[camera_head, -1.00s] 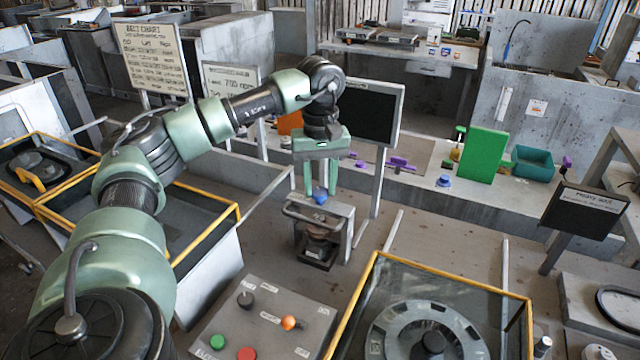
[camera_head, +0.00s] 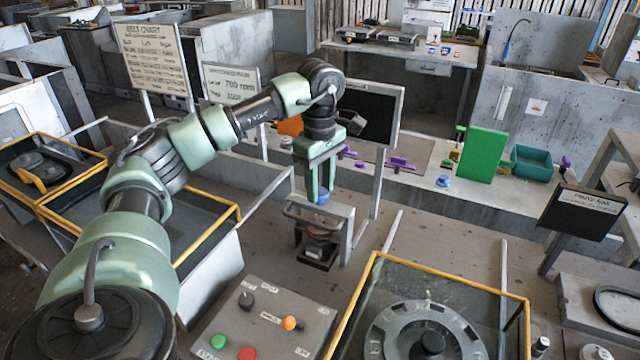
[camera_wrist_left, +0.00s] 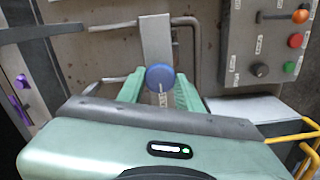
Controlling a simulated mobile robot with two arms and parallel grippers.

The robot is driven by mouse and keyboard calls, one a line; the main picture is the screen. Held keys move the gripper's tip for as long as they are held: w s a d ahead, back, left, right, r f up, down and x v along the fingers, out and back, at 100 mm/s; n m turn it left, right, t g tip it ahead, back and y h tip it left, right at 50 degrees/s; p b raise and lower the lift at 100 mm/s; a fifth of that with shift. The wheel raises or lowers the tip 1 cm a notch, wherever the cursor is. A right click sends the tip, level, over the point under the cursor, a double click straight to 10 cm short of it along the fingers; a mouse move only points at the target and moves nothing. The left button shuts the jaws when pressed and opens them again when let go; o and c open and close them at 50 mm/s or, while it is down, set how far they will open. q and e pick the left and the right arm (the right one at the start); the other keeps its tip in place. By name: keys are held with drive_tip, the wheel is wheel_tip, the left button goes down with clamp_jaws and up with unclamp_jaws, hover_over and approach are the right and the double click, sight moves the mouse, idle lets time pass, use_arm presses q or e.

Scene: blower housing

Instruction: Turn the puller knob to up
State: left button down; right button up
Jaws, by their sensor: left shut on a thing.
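The blue puller knob (camera_head: 322,197) sits on top of a grey metal puller frame (camera_head: 345,219) in the middle of the head view. My left gripper (camera_head: 320,192) points down over it with its green fingers on both sides of the knob, shut on it. In the left wrist view the blue knob (camera_wrist_left: 160,76) shows as a round top between the two green fingertips. A small label with unreadable text lies just below it there. My right gripper does not show in either view.
A control panel (camera_head: 262,322) with black, orange, green and red controls stands in front. A yellow-edged housing (camera_head: 452,273) is at the right, another yellow-edged bin (camera_head: 222,219) at the left. A dark board on a stand (camera_head: 398,125) rises behind the gripper.

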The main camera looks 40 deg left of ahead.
use_arm(q)
drive_tip(key=n, duration=0.4)
drive_tip(key=shift+r+n+p, duration=0.1)
drive_tip(key=shift+n+p, duration=0.2)
drive_tip(key=n, duration=0.3)
drive_tip(key=shift+n, duration=0.4)
drive_tip(key=n+p, duration=0.1)
drive_tip(key=n, duration=0.9)
drive_tip(key=shift+n+p, duration=0.35)
drive_tip(key=shift+n, duration=0.05)
drive_tip(key=n, duration=0.3)
drive_tip(key=shift+n, duration=0.3)
drive_tip(key=n+p, duration=0.1)
drive_tip(key=n, duration=0.2)
drive_tip(key=shift+n, duration=0.3)
drive_tip(key=n, duration=0.3)
drive_tip(key=shift+n, duration=0.3)
drive_tip(key=n+p, duration=0.1)
drive_tip(key=n, duration=1)
drive_tip(key=shift+n+p, duration=0.4)
drive_tip(key=n, duration=0.2)
drive_tip(key=shift+n+p, duration=0.3)
drive_tip(key=shift+n, duration=0.5)
drive_tip(key=n+p, duration=0.4)
drive_tip(key=p, duration=0.4)
drive_tip(key=shift+d+r+n, duration=0.1)
drive_tip(key=shift+r+n, duration=0.05)
drive_tip(key=shift+n, duration=0.25)
drive_tip(key=shift+n+p, duration=0.4)
drive_tip(key=shift+p, duration=0.3)
